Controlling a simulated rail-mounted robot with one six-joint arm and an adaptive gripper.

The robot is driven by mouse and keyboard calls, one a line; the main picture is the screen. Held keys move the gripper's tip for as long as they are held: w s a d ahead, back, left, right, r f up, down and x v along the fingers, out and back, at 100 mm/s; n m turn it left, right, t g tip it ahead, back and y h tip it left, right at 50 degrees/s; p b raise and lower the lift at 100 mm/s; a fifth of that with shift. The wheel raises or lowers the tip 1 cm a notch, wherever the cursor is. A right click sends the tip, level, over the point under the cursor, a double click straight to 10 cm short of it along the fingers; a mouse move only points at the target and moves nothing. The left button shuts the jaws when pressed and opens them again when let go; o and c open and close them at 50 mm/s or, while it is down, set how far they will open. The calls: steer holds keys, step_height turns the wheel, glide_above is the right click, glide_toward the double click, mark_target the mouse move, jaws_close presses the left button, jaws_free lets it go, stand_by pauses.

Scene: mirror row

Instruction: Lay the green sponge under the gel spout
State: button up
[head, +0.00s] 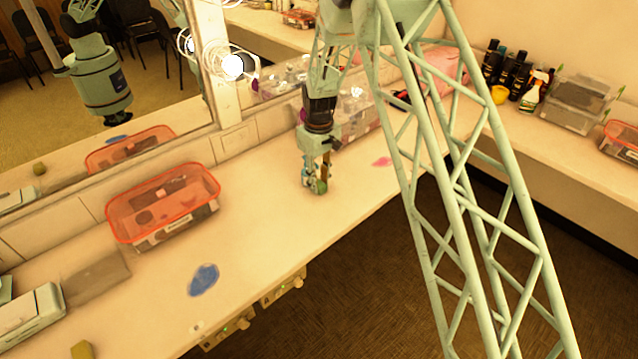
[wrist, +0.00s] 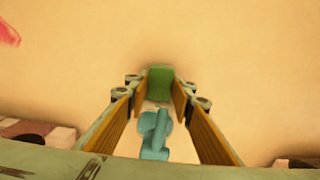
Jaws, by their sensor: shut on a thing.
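The green sponge (wrist: 159,82) is a small green block between my fingertips in the wrist view. In the head view my gripper (head: 318,186) points down close above the counter, with the green sponge (head: 321,187) at its tips. My gripper (wrist: 159,90) is shut on the sponge. A teal, pump-like thing, probably the gel dispenser with its spout (wrist: 155,133), shows between my fingers behind the sponge. In the head view this bluish thing (head: 307,172) stands just left of my fingers, partly hidden by them. I cannot tell whether the sponge touches the counter or lies beneath the spout.
A clear box with an orange lid (head: 163,208) stands on the counter to the left. A blue patch (head: 203,280) and a pink patch (head: 382,161) mark the counter. Clear containers (head: 362,120) stand behind my gripper, near the mirror. The counter between box and gripper is clear.

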steer(key=shift+f, duration=0.2)
steer(key=o, duration=0.7)
steer(key=shift+c, duration=0.2)
steer(key=shift+r, duration=0.15)
step_height(320, 180, up, 11)
steer(key=shift+r+p, duration=0.15)
steer(key=shift+p, duration=0.4)
steer(key=shift+r, duration=0.4)
steer(key=shift+r, duration=0.15)
